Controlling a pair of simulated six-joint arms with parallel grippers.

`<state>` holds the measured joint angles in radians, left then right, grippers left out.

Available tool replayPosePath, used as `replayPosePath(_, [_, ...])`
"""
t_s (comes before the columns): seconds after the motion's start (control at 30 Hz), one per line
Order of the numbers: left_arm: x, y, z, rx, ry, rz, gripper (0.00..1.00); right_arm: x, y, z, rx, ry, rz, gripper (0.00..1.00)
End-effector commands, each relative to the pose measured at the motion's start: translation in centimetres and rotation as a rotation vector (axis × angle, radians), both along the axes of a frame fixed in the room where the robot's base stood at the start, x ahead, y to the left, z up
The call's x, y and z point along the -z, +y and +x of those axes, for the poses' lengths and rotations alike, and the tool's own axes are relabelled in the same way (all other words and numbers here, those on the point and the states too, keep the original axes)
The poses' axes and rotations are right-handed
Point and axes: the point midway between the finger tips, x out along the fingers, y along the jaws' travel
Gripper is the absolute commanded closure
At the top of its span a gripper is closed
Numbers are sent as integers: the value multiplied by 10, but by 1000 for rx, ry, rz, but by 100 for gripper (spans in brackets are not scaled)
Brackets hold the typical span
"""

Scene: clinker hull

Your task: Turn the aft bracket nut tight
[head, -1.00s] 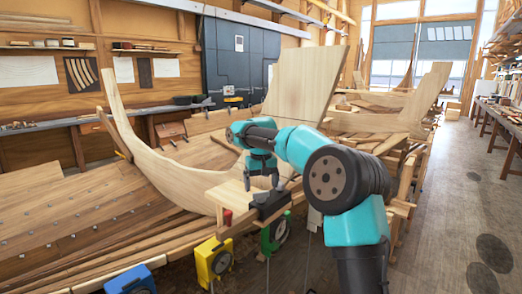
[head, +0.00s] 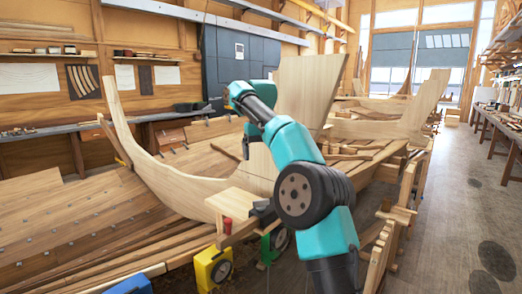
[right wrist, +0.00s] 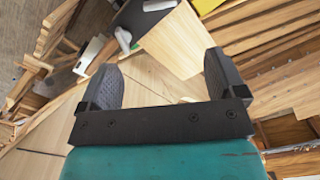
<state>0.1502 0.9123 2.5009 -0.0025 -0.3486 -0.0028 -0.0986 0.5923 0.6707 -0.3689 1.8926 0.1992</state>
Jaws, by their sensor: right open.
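My right gripper (head: 247,148) is raised above the boat's curved timber and small wooden platform. It also shows in the right wrist view (right wrist: 160,65), with its two dark fingers wide apart and nothing between them. I cannot pick out the aft bracket or its nut in either view. A dark block (head: 263,210) sits on the pale platform (head: 233,202), partly hidden by my right arm. My left gripper is not in view.
The planked hull (head: 75,230) fills the left. Yellow (head: 212,265) and green (head: 277,243) fixtures are below the platform. A tall pale board (head: 305,90) stands behind my arm. Open floor (head: 460,215) lies to the right.

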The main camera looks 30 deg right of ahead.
Motion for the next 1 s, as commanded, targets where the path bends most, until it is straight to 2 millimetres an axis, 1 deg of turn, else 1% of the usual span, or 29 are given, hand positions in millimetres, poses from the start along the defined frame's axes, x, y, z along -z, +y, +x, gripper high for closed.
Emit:
replayPosePath(0.1, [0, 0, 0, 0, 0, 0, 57, -6, 0, 0, 0, -1, 0, 11])
replayPosePath(0.23, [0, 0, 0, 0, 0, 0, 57, -10, 0, -1, 0, -1, 1, 11])
replayPosePath(0.77, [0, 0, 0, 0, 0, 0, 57, -10, 1, 0, -1, 0, 1, 11])
replayPosePath(0.87, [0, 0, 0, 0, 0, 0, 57, -3, 5, 4, -14, -2, 4, 11])
replayPosePath(0.97, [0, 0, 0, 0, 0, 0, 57, 14, 16, 16, -46, -11, 12, 11])
replayPosePath(1.0, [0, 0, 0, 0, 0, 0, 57, 25, 23, 23, -64, -17, 16, 11])
